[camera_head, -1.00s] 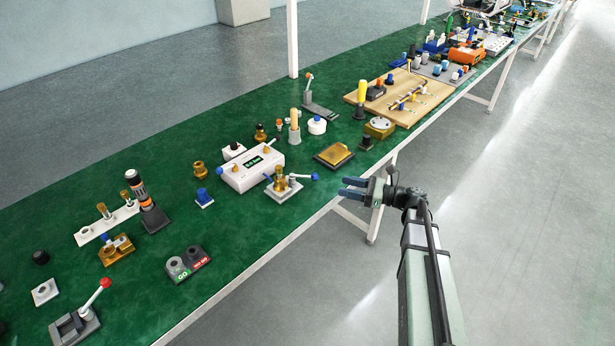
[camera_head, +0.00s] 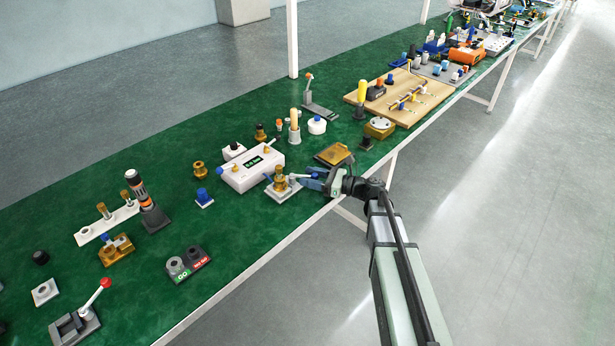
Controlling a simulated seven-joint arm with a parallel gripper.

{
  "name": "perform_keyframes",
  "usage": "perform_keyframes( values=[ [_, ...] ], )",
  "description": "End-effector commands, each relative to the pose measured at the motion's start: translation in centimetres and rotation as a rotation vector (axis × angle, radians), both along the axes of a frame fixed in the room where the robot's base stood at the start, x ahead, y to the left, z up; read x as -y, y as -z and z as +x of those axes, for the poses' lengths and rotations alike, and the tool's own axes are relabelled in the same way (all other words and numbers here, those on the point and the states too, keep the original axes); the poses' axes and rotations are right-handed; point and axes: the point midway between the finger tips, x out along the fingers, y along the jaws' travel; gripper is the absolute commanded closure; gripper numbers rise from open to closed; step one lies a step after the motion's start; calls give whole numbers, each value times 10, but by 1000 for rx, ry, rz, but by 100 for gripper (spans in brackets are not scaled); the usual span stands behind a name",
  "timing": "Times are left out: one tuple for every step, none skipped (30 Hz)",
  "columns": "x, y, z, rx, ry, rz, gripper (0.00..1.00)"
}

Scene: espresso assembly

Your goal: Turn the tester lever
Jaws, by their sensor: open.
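The tester is a white box (camera_head: 252,171) with a dark display, standing near the middle of the green bench. In front of it, to the right, a brass fitting (camera_head: 279,180) stands on a small pale plate. A pale lever (camera_head: 297,177) sticks out from this fitting to the right; its blue knob is now hidden or merged with my blue fingers. My gripper (camera_head: 312,180) is open at the lever's outer end, with its fingers pointing left. I cannot tell whether the fingers touch the lever or sit around it.
A dark square pad with a brown top (camera_head: 334,154) lies just behind my gripper. A brass block (camera_head: 379,127) and a wooden board (camera_head: 410,108) are farther right. A go/no-go gauge (camera_head: 187,263) stands at the left front. Bare green bench lies left of the bench's front edge.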

Motion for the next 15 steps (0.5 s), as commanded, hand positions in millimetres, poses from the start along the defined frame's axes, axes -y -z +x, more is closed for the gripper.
perform_keyframes(
  values=[
    [-4, 0, 2, 0, -1, 0, 48],
    [-6, 0, 2, 0, -1, 0, 48],
    [-8, 0, 3, 0, 0, 1, 48],
    [-10, 0, 3, 0, 0, 0, 48],
    [-11, 0, 4, 0, 0, 0, 48],
    [-12, 0, 4, 0, 1, 0, 48],
    [-12, 0, 4, 0, 1, 0, 48],
    [-13, 0, 4, 0, 1, 0, 48],
    [-13, 0, 4, 0, 1, 0, 48],
    [-13, 0, 4, 0, 1, 0, 48],
    [-13, 0, 4, 0, 1, 0, 48],
    [-13, 0, 4, 0, 1, 0, 48],
    [-13, 0, 4, 0, 1, 0, 48],
    [-13, 0, 4, 0, 1, 0, 48],
    [-13, 0, 4, 0, 1, 0, 48]
  ],
)
